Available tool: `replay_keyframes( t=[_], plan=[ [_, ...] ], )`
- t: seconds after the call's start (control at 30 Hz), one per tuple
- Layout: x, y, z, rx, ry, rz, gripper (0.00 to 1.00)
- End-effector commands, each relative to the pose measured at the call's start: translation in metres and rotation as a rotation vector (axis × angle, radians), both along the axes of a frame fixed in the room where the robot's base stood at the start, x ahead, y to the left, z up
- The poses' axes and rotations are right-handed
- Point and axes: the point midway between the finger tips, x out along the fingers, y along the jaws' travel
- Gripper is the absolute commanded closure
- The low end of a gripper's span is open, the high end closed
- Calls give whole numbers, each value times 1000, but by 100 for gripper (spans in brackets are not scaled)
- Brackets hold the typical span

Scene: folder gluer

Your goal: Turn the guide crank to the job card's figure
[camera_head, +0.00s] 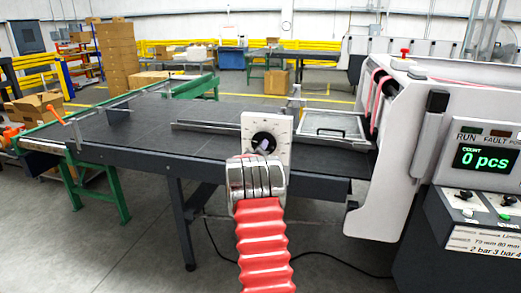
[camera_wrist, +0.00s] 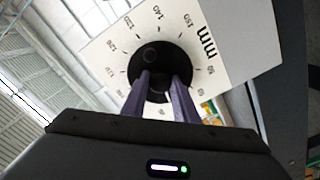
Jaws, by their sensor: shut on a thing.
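The guide crank's white dial plate (camera_head: 278,126) stands at the near edge of the dark feed table. In the wrist view the dial (camera_wrist: 228,50) shows "mm" and a ring of figures, tilted in the picture. The black round crank (camera_wrist: 165,52) sits at its centre, with a round dark knob or hole near its top. My gripper (camera_wrist: 160,80) is at the crank, its two purple fingers shut on it over the lower part. In the head view my gripper (camera_head: 263,148) is mostly hidden behind my wrist. The pointer's reading is not clear. I cannot make out a job card.
The dark feed table (camera_head: 130,130) extends left, with a flat metal rail behind the dial. The white machine housing (camera_head: 400,150) stands right. Its display (camera_head: 485,157) reads "0 pcs". A white label (camera_head: 485,241) below reads partly "70 mm 80 mm" and "2 bar 3 bar".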

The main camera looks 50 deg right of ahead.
Motion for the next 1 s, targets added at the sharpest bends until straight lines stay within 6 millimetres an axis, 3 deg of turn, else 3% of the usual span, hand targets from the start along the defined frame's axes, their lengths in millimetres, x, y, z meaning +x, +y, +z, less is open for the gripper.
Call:
replay_keyframes(
  t=[0.03, 1.0],
  plan=[
    [-4, -1, -9, 3, 31, -5, 96],
    [-2, -1, -7, -28, 97, -2, 96]
  ],
)
